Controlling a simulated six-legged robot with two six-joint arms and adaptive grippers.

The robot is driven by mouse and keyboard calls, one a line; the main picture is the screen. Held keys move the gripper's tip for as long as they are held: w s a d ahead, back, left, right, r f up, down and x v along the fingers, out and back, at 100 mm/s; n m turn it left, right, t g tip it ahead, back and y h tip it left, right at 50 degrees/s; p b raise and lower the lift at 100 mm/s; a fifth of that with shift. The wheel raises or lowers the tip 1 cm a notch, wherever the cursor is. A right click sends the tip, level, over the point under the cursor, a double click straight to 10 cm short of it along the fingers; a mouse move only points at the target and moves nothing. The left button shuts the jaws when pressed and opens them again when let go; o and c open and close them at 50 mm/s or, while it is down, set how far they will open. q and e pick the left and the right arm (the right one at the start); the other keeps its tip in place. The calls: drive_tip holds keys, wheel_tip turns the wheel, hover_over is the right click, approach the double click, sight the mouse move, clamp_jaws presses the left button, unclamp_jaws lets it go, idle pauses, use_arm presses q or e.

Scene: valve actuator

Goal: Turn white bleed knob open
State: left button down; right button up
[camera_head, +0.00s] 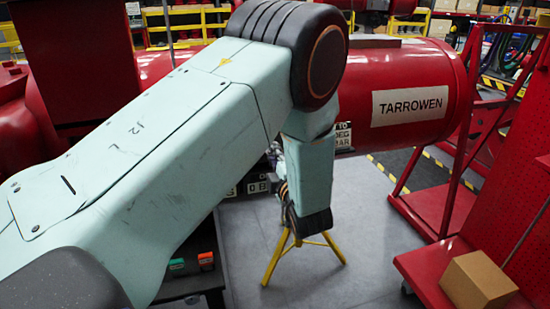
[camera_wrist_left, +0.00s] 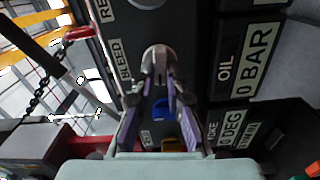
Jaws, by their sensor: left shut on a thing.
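In the left wrist view, the white bleed knob (camera_wrist_left: 158,57) shows as a pale rounded knob on the dark panel, beside the BLEED label (camera_wrist_left: 122,60). The two fingers of my left gripper (camera_wrist_left: 159,77) reach up to it and are shut on it, one on each side. Part of the knob is hidden by the fingertips. How far the knob is turned cannot be told. In the head view, my left arm covers the knob and most of the panel. My right gripper is in neither view.
In the wrist view, a blue knob (camera_wrist_left: 161,107) and an orange-brown knob (camera_wrist_left: 174,145) sit below the fingers. An OIL 0 BAR display (camera_wrist_left: 245,60) is to the right. A red TARROWEN cylinder (camera_head: 412,85), yellow tripod (camera_head: 275,258) and cardboard box (camera_head: 478,280) show in the head view.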

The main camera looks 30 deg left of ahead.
use_arm(q)
drive_tip(key=shift+w+r, duration=0.2)
idle(0.3)
drive_tip(key=c, duration=1.7)
unclamp_jaws()
drive_tip(key=shift+c, duration=0.2)
drive_tip(key=o, duration=0.4)
drive_tip(key=shift+w+f, duration=0.1)
drive_tip(key=shift+f, duration=0.1)
drive_tip(key=shift+s+r, duration=0.1)
drive_tip(key=shift+s, duration=0.1)
